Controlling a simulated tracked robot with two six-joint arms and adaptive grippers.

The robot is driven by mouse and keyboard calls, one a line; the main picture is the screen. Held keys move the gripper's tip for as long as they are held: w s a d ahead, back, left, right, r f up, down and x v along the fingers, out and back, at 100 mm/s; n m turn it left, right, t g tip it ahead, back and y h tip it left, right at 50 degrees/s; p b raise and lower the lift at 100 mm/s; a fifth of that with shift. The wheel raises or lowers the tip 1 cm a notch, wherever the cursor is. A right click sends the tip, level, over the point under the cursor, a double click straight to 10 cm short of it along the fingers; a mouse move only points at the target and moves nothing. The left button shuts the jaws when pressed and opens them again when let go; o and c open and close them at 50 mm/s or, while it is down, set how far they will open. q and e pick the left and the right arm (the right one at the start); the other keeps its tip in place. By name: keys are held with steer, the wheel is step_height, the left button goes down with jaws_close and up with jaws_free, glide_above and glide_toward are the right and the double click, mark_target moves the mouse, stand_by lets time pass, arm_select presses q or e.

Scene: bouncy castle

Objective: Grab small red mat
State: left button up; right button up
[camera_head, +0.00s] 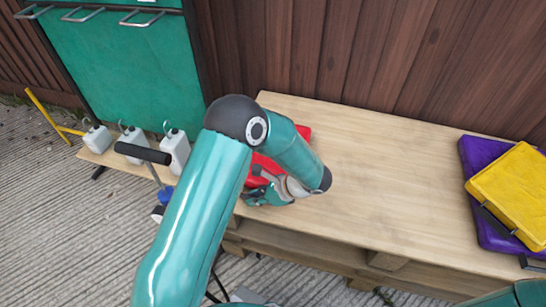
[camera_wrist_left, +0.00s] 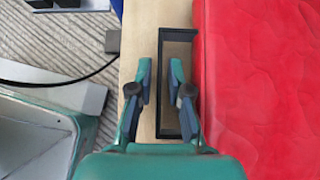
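The small red mat lies on the wooden bench, mostly hidden behind my left arm in the head view; a red part (camera_head: 264,163) shows beside the gripper. In the left wrist view the red mat (camera_wrist_left: 262,90) fills the right side, with a black loop handle (camera_wrist_left: 177,31) on its left edge. My left gripper (camera_head: 257,194) is at the mat's handle side. In the left wrist view its fingers (camera_wrist_left: 161,82) are apart, one on each side of the handle's outer bar, with gaps showing. My right gripper is out of view.
A yellow mat (camera_head: 515,190) lies on a purple mat (camera_head: 475,158) at the bench's right end. The bench top (camera_head: 390,185) between is clear. White canisters (camera_head: 132,143) stand at left by a green cabinet (camera_head: 135,75). A wooden wall (camera_head: 370,50) runs behind.

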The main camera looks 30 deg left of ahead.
arm_select(q)
jaws_close()
steer(key=shift+r, duration=0.15)
